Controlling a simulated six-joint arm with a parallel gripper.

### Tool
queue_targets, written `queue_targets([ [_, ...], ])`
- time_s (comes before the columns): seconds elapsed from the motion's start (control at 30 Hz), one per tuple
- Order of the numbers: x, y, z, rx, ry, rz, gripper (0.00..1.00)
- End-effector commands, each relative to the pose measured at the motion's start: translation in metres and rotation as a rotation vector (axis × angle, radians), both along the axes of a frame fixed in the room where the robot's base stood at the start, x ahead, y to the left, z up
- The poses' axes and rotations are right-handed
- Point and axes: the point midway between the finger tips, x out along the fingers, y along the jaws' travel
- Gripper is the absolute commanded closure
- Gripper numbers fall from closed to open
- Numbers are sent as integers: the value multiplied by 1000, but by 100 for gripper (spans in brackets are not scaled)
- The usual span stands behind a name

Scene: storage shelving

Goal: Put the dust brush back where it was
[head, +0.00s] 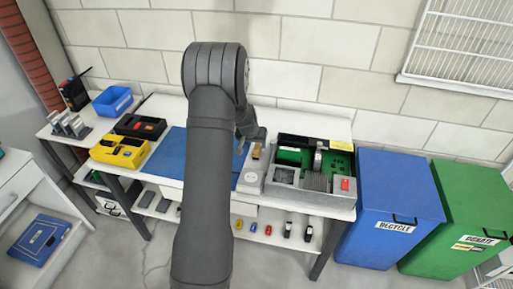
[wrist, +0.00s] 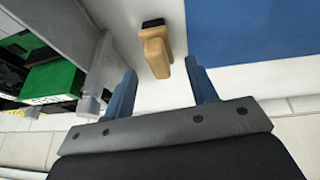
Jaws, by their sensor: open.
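The dust brush, a tan wooden block with a black end (wrist: 154,48), is on the white bench top between the blue mat and the grey fixture. It also shows in the head view (head: 256,151), just right of my gripper (head: 250,139). In the wrist view my gripper (wrist: 160,66) is open, with one blue-grey finger on each side of the brush's near end. The fingers do not appear to touch it. How deep the brush sits between them I cannot tell.
The grey fixture (head: 267,177) with a green board stands close on the brush's right. The blue mat (head: 170,150) lies left. Yellow (head: 108,155) and black bins stand further left. A blue recycle bin (head: 395,205) and a green donate bin (head: 465,215) stand right of the bench.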

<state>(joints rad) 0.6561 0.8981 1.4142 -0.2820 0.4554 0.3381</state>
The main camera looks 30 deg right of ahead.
Motion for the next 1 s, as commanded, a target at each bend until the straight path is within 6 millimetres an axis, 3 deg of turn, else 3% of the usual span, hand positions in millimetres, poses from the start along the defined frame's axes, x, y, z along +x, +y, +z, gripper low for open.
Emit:
queue_targets([
  [0.2, -8, 13, 38, -1, -2, 0, 48],
  [0.4, -13, 20, 58, 0, -1, -1, 48],
  [1.0, -14, 21, 59, 1, 2, -1, 48],
])
